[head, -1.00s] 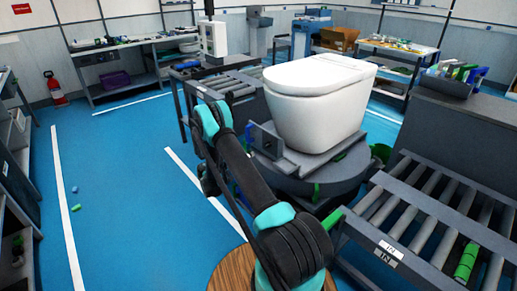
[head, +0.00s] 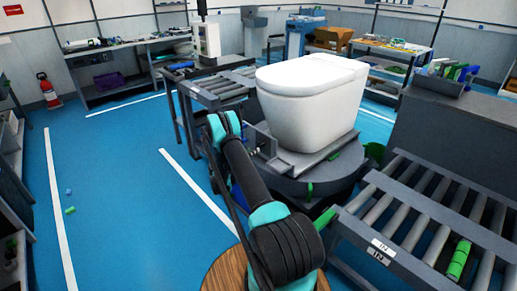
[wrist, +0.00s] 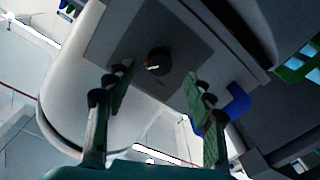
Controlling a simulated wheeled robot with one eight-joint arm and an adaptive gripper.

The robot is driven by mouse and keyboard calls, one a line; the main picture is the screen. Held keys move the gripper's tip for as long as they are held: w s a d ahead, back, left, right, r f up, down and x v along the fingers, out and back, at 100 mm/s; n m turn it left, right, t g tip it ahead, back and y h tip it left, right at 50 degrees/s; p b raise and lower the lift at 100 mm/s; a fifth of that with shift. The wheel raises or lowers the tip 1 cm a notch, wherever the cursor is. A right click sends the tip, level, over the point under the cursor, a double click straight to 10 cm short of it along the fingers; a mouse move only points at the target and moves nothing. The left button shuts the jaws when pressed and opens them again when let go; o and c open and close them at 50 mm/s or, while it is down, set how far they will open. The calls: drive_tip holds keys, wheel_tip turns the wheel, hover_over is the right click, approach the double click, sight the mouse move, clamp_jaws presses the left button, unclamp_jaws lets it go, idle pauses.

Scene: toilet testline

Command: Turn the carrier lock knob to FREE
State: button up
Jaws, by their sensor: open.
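The carrier lock knob (wrist: 157,62) is a small round dark knob with a white and orange pointer mark, set on a grey plate (wrist: 192,48) in the wrist view. Writing near the knob is too small to read. My gripper (wrist: 157,78) is open, its two green-padded fingers on either side of the knob in the picture. The fingers are empty; I cannot tell whether the tips touch the plate. In the head view my arm hides the gripper and the knob. The white toilet (head: 310,105) sits on the dark round carrier (head: 325,180).
A roller conveyor (head: 425,215) stands at the right with a green cylinder (head: 459,259) on it. Another conveyor (head: 215,88) stands behind my arm. A blue part (wrist: 236,102) lies near the right finger in the wrist view. The blue floor at the left is mostly clear.

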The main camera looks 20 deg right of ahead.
sight(260, 146)
drive_tip(key=shift+x, duration=2.8)
drive_tip(key=shift+c, duration=0.4)
drive_tip(key=c, duration=1.1)
